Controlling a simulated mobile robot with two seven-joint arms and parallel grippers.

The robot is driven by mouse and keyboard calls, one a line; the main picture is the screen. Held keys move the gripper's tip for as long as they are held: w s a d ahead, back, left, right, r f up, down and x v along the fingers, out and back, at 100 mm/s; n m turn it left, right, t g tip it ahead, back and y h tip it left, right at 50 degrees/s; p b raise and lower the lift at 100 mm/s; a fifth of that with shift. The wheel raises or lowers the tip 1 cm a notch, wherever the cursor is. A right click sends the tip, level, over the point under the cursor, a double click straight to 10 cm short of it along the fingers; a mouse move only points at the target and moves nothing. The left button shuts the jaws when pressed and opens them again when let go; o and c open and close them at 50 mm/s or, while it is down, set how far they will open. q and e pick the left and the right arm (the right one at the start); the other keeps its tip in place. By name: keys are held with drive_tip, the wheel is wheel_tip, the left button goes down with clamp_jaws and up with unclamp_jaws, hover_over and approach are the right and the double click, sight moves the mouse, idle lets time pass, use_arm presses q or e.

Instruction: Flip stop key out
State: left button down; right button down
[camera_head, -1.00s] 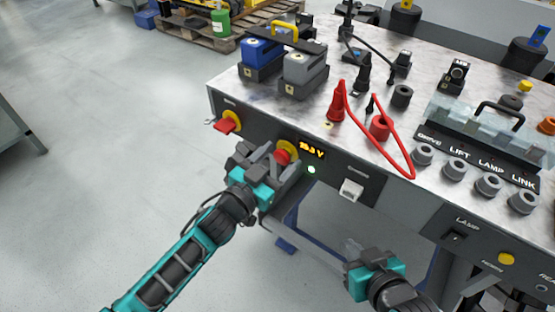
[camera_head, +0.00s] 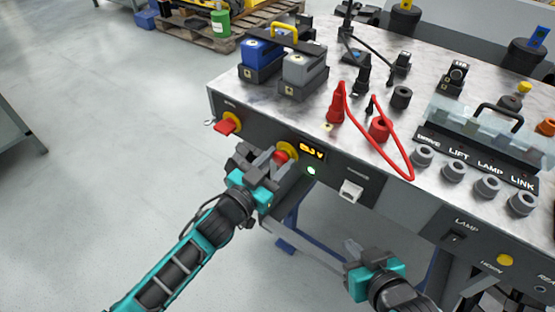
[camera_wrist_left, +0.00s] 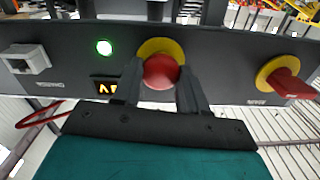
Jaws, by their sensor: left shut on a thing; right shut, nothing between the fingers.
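The stop key, a round red knob on a yellow ring (camera_head: 282,153), sits on the dark front panel of the bench. It also shows in the left wrist view (camera_wrist_left: 161,71). My left gripper (camera_head: 270,160) is at it, one finger on each side, shut on the red knob. The left wrist view shows the knob between the fingertips, its yellow ring behind. My right gripper (camera_head: 352,258) is shut and empty, low in front of the panel.
A red rotary handle on a yellow disc (camera_head: 228,124) is left of the knob. A lit display (camera_head: 312,150), green lamp (camera_head: 311,170) and white socket (camera_head: 350,191) are to its right. A red cable (camera_head: 402,150) loops over the bench edge.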

use_arm(q)
drive_tip(key=shift+s+a+p, duration=0.4)
drive_tip(key=shift+s+a, duration=0.05)
drive_tip(key=shift+s, duration=0.15)
drive_tip(key=c, duration=0.6)
unclamp_jaws()
use_arm(e)
drive_tip(key=shift+r, duration=0.55)
use_arm(q)
drive_tip(key=p+v, duration=0.2)
drive_tip(key=v, duration=1.1)
use_arm(e)
wheel_tip(320, 180, up, 2)
drive_tip(key=shift+r, duration=0.1)
